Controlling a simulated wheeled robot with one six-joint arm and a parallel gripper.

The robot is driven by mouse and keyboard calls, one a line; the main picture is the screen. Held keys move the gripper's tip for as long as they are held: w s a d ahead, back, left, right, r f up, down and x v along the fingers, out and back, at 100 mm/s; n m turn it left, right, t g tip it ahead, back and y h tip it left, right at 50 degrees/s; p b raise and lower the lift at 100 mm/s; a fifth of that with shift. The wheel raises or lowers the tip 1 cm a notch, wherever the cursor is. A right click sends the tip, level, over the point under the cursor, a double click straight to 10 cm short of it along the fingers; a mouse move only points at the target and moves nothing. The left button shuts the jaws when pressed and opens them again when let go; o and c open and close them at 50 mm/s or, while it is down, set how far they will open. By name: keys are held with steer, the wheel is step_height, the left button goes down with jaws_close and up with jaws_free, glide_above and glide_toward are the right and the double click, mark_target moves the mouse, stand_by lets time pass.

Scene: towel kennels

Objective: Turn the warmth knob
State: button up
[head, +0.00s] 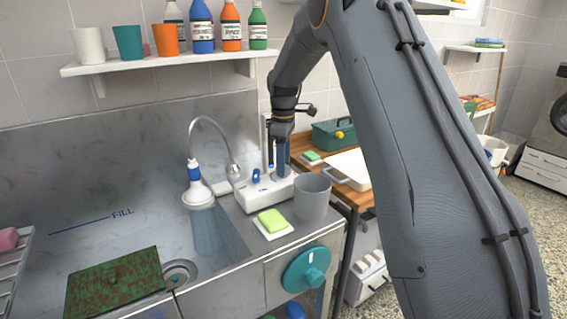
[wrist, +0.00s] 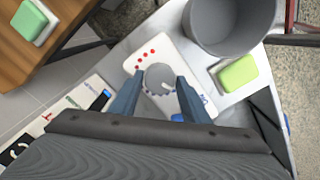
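A round grey knob (wrist: 160,78) with a pale pointer mark sits on a white control box (wrist: 198,62). Red dots run along the box beside the knob, so it looks like the warmth knob. My gripper (wrist: 159,80) is over the box, its two blue-grey fingers apart on either side of the knob. The fingertips are very near the knob's sides; I cannot tell whether they touch. In the head view my gripper (head: 279,158) points down at the right part of the box (head: 258,198), and the knob is mostly hidden by the fingers.
A grey cup (head: 312,198) and a green sponge (head: 272,220) stand close in front of the box. A teal dial (head: 307,269) is on the counter front. A green toolbox (head: 335,133) stands behind.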

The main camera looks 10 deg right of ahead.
steer(key=c, duration=0.6)
steer(key=shift+m, duration=0.3)
steer(key=m, duration=0.3)
steer(key=shift+m, duration=0.3)
steer(key=m, duration=0.3)
steer(key=shift+m, duration=0.4)
steer(key=m, duration=0.5)
steer(key=shift+r+m, duration=0.1)
steer(key=shift+m, duration=2.3)
